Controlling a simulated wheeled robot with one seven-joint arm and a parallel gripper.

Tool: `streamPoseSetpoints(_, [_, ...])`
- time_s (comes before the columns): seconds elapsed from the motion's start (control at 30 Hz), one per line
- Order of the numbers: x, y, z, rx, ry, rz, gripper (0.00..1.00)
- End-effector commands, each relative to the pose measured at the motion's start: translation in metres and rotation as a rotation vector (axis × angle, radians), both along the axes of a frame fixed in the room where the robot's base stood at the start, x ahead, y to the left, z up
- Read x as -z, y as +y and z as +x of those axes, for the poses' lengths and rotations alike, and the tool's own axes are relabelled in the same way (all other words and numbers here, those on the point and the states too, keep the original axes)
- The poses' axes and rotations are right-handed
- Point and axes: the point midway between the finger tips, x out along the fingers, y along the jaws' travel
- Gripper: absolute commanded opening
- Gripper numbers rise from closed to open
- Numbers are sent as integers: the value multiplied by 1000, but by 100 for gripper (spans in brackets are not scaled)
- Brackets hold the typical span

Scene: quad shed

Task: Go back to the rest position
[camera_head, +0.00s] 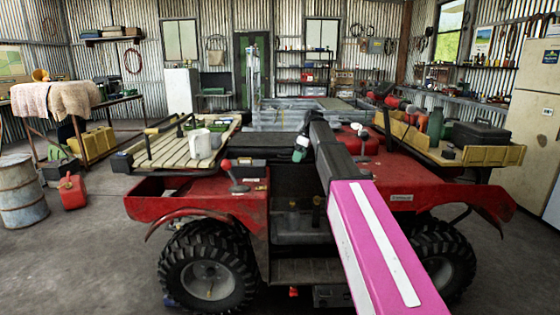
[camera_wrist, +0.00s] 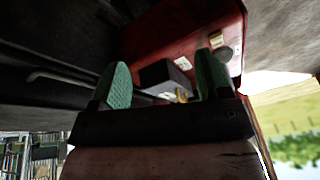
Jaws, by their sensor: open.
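My gripper (camera_head: 301,150) is above the middle of a red quad bike (camera_head: 200,187), at the end of my pink and black arm, which reaches in from the lower right. In the wrist view my gripper (camera_wrist: 163,80) shows two green pads spread apart. Nothing is clasped between them. Beyond the pads lie a grey block-like part (camera_wrist: 163,75) and a red surface (camera_wrist: 190,35) with pale labels; I cannot tell exactly what the grey part is. My arm hides part of the quad's right side.
A yellow tray (camera_head: 465,157) with tools and a black case (camera_head: 479,136) is at right. A barrel (camera_head: 20,195) and red jerrycan (camera_head: 73,191) stand left. Floor in front left is clear.

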Motion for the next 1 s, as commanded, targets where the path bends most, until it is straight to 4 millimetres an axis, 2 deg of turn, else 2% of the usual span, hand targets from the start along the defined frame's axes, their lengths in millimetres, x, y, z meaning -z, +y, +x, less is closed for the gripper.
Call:
streamPoseSetpoints(0.03, [26, -6, -20, 52, 20, -12, 70])
streamPoseSetpoints(0.2, [105, -24, -70, 263, 76, -61, 70])
streamPoseSetpoints(0.37, [170, -42, -121, 460, 119, -106, 70])
streamPoseSetpoints(0.5, [220, -57, -170, 628, 149, -147, 70])
streamPoseSetpoints(0.6, [252, -68, -207, 745, 165, -174, 70])
streamPoseSetpoints(0.8, [303, -86, -283, 967, 187, -225, 70])
streamPoseSetpoints(0.9, [320, -94, -314, 1060, 191, -244, 70])
streamPoseSetpoints(1.0, [331, -99, -335, 1128, 193, -256, 70])
